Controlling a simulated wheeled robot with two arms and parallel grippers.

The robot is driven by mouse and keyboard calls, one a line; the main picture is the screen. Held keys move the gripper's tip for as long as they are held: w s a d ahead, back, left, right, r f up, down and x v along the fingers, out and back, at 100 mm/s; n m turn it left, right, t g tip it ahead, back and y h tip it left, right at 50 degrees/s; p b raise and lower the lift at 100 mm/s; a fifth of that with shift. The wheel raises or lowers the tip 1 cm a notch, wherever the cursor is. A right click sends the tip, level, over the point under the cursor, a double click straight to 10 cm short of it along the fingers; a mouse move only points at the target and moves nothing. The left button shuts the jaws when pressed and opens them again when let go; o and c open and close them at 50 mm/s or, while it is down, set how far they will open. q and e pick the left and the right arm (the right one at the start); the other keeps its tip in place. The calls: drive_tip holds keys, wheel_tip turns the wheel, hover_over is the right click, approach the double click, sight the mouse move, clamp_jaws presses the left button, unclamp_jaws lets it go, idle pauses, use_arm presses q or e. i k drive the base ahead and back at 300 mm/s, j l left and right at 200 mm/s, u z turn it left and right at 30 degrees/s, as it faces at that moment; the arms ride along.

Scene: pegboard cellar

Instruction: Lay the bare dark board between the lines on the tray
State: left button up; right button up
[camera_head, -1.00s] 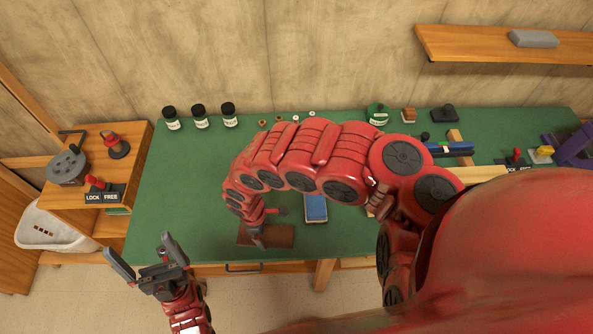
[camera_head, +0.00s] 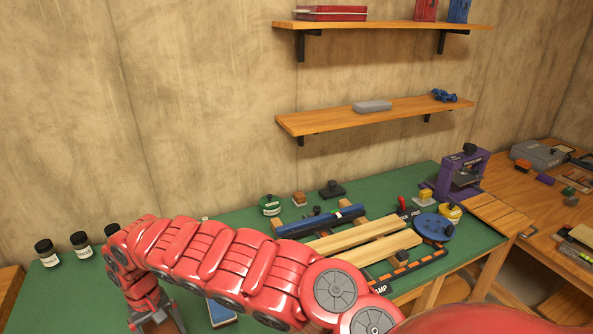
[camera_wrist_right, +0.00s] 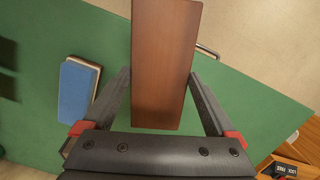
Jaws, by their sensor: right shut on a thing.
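The bare dark board (camera_wrist_right: 165,60), reddish brown and flat, lies between the fingers of my right gripper (camera_wrist_right: 160,78) in the right wrist view. The gripper is shut on it, above the green bench top. In the head view, my right gripper (camera_head: 150,308) and part of the board (camera_head: 168,324) show at the lower left, partly cut off by the picture's edge. A wooden tray-like panel with dark lines (camera_head: 505,213) sits at the right end of the green bench; I cannot tell for sure that it is the tray. My left gripper is out of view.
A blue-topped block (camera_wrist_right: 76,92) lies beside the board. Light wooden strips (camera_head: 365,238), a blue bar (camera_head: 320,220), a blue round disc (camera_head: 433,227) and a purple press (camera_head: 462,172) crowd the bench's right half. Dark jars (camera_head: 82,245) stand at back left.

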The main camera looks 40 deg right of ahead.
sight(495, 210)
drive_tip(key=k+l+z, duration=0.1)
drive_tip(key=z, duration=1.35)
drive_tip(key=i+l, duration=0.2)
drive_tip(key=l, duration=0.25)
drive_tip(key=i+l+z, duration=0.1)
drive_tip(key=l, duration=0.35)
drive_tip(key=i+l, duration=0.3)
drive_tip(key=i+l+z, duration=0.1)
drive_tip(key=l, duration=0.45)
drive_tip(key=i+l, duration=0.35)
drive_tip(key=l+z, duration=0.05)
drive_tip(key=l, duration=0.05)
